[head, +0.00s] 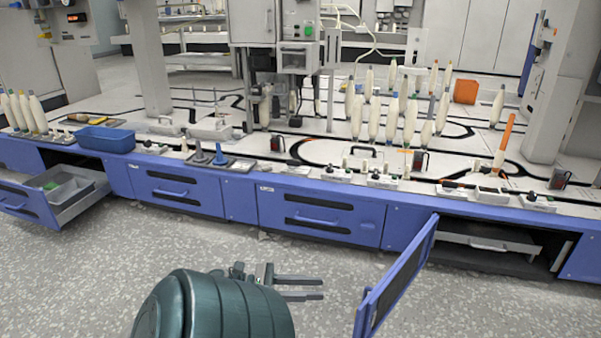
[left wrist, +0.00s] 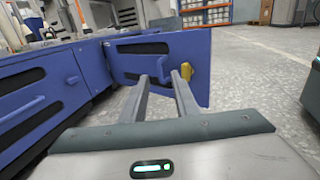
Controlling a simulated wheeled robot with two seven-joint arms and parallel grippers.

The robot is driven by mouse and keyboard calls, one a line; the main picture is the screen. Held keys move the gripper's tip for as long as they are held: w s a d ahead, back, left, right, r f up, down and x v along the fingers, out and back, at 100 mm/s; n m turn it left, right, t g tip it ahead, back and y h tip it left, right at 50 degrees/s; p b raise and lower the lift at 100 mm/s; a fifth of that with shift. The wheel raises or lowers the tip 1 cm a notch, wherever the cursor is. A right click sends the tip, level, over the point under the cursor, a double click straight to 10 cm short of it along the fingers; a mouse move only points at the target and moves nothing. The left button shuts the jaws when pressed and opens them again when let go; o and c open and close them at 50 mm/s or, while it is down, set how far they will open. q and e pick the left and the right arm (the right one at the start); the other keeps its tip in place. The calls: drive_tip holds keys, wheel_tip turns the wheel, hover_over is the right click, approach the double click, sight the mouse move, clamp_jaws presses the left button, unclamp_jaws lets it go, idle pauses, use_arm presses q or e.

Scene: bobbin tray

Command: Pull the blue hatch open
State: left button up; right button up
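The blue hatch (head: 396,277) is a flat door with a dark inner panel at the lower right of the head view. It stands swung out from the blue cabinet front, and the opening beside it is uncovered. My left gripper (head: 322,289) is open and empty, left of the hatch in the head view. In the left wrist view its fingers (left wrist: 170,72) point at the hatch; contact cannot be told. My right gripper is not in view.
An open drawer (head: 72,208) with grey bins juts out at the far left. Closed drawers (head: 320,216) with bar handles line the front. Inside the opening sits a grey pull-out tray (head: 488,244). Bobbins and a blue tray (head: 104,138) stand on top. The speckled floor is clear.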

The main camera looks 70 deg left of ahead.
use_arm(q)
drive_tip(key=shift+v, duration=1.3)
